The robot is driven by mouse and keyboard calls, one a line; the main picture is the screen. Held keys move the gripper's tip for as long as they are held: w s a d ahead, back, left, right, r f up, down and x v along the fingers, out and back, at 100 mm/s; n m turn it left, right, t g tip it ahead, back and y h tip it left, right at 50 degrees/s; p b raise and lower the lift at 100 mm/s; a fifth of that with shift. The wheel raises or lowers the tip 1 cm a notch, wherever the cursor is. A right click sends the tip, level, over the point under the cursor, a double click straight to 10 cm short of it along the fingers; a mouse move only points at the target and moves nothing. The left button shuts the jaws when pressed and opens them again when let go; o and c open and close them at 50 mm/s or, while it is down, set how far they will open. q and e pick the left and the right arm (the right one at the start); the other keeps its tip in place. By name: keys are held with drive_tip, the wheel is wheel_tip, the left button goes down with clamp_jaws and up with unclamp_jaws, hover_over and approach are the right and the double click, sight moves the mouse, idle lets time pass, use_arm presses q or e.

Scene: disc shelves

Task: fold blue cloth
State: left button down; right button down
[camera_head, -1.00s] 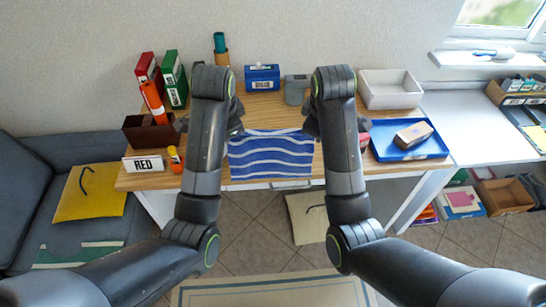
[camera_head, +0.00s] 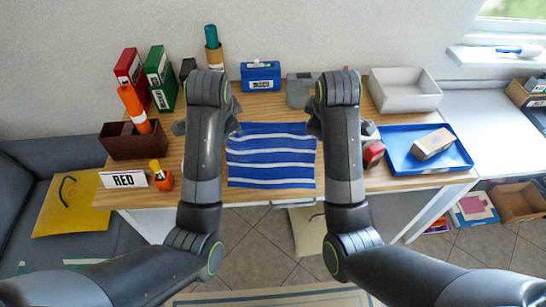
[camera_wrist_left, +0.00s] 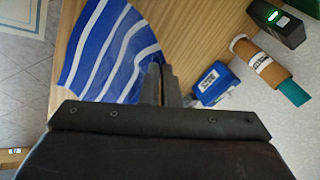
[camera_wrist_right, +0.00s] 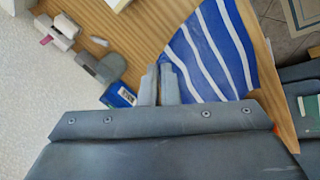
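The blue cloth (camera_head: 270,158) with white stripes lies spread flat on the wooden table, its near edge close to the table's front edge. My left gripper (camera_head: 236,128) is at its far left corner and my right gripper (camera_head: 312,124) at its far right corner; my arms partly hide both corners. In the left wrist view, the fingers (camera_wrist_left: 165,82) are close together beside the cloth (camera_wrist_left: 105,50). In the right wrist view, the fingers (camera_wrist_right: 160,82) are also close together at the cloth's edge (camera_wrist_right: 212,50).
Behind the cloth stand a blue box (camera_head: 261,77) and a grey object (camera_head: 299,90). Left are binders (camera_head: 160,78), a brown box (camera_head: 133,146) and a RED sign (camera_head: 124,180). Right are a blue tray (camera_head: 400,160), a red item (camera_head: 373,154) and a white bin (camera_head: 405,90).

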use_arm(q)
drive_tip(key=shift+s+r, duration=0.1)
drive_tip(key=shift+s, duration=0.05)
use_arm(e)
drive_tip(key=shift+s+d+r, duration=0.1)
drive_tip(key=shift+s+r, duration=0.05)
use_arm(q)
drive_tip(key=shift+w, duration=0.2)
use_arm(e)
drive_tip(key=shift+w, duration=0.2)
